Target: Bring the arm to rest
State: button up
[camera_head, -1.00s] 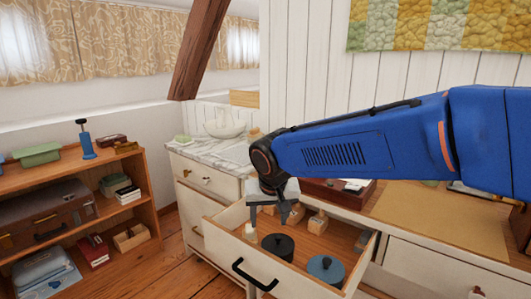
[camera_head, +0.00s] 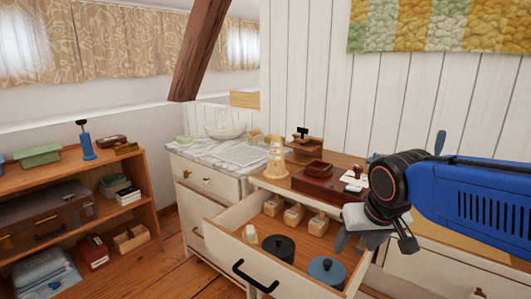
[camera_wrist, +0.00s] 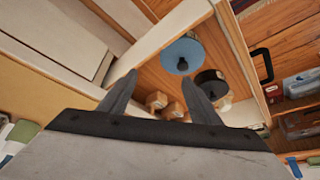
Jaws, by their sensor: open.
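My gripper (camera_head: 372,245) is at the right in the head view, above the right side of the open drawer (camera_head: 222,222). Its two fingers are spread, with nothing held between them. In the wrist view my gripper (camera_wrist: 160,97) shows its fingers apart over the drawer. The drawer holds a dark round lidded pot (camera_head: 281,248), a blue round lidded pot (camera_head: 326,270), a small pale piece (camera_head: 251,234) and several small wooden blocks (camera_head: 293,214). The gripper looks clear of these items.
The dresser top carries a red-brown box (camera_head: 320,187), a pale stacked tower (camera_head: 276,158) and a white bowl (camera_head: 225,129). A wooden shelf (camera_head: 150,185) stands at the left. A dark timber brace (camera_head: 200,45) slants above. Wooden floor shows between shelf and dresser.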

jog(key=s+d+f, duration=0.3)
jog(key=s, duration=0.3)
jog(key=s+d+f, duration=0.3)
jog(key=s+d, duration=0.1)
jog(key=s, duration=0.3)
jog(key=shift+s, duration=0.25)
jog(key=shift+d+r, duration=0.1)
